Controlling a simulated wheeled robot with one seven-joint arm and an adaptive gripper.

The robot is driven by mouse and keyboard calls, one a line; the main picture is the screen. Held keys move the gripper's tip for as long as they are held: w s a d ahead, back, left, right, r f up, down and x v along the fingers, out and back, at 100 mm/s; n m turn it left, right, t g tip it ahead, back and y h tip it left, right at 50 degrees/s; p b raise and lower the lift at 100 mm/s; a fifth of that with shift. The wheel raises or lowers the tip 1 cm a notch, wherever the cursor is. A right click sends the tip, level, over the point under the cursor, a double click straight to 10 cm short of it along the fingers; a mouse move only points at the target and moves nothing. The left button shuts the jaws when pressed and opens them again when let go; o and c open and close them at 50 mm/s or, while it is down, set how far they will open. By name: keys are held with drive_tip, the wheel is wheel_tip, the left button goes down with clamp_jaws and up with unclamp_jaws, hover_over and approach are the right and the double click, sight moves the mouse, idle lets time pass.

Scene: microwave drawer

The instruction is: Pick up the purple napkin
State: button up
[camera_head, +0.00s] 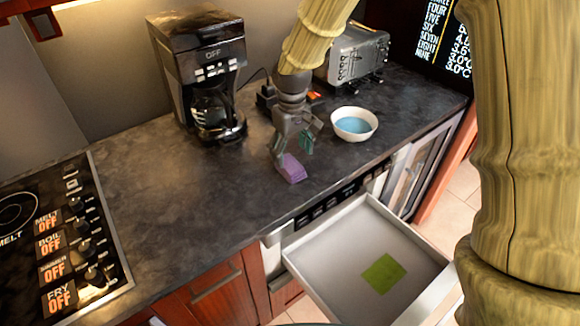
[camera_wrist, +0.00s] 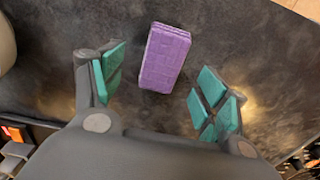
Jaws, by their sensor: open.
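The purple napkin (camera_head: 292,168) lies on the dark countertop, near the front edge above the open drawer. In the wrist view the purple napkin (camera_wrist: 165,58) is a folded, thick rectangle, slightly tilted, ahead of the fingers and roughly between their lines. My gripper (camera_head: 293,148) is above the counter, just over and behind the napkin. In the wrist view my gripper (camera_wrist: 157,88) has its green-padded fingers wide apart with nothing between them. The fingers do not visibly touch the napkin. In the head view a finger overlaps part of the napkin.
A white bowl (camera_head: 354,124) with a blue inside stands right of my gripper. A coffee maker (camera_head: 205,75) and a toaster (camera_head: 357,55) stand behind. The open drawer (camera_head: 325,251) below holds a green napkin (camera_head: 383,273). A stove (camera_head: 62,240) is at left; the counter left of the napkin is clear.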

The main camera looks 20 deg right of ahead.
sight(291, 164)
drive_tip(key=shift+s+a+f+p, duration=0.1)
drive_tip(key=shift+f+p, duration=0.35)
drive_tip(key=shift+f, duration=0.85)
drive_tip(key=shift+a+f+p, duration=0.1)
drive_tip(key=shift+f+p, duration=0.35)
drive_tip(key=shift+f, duration=0.8)
drive_tip(key=c, duration=1)
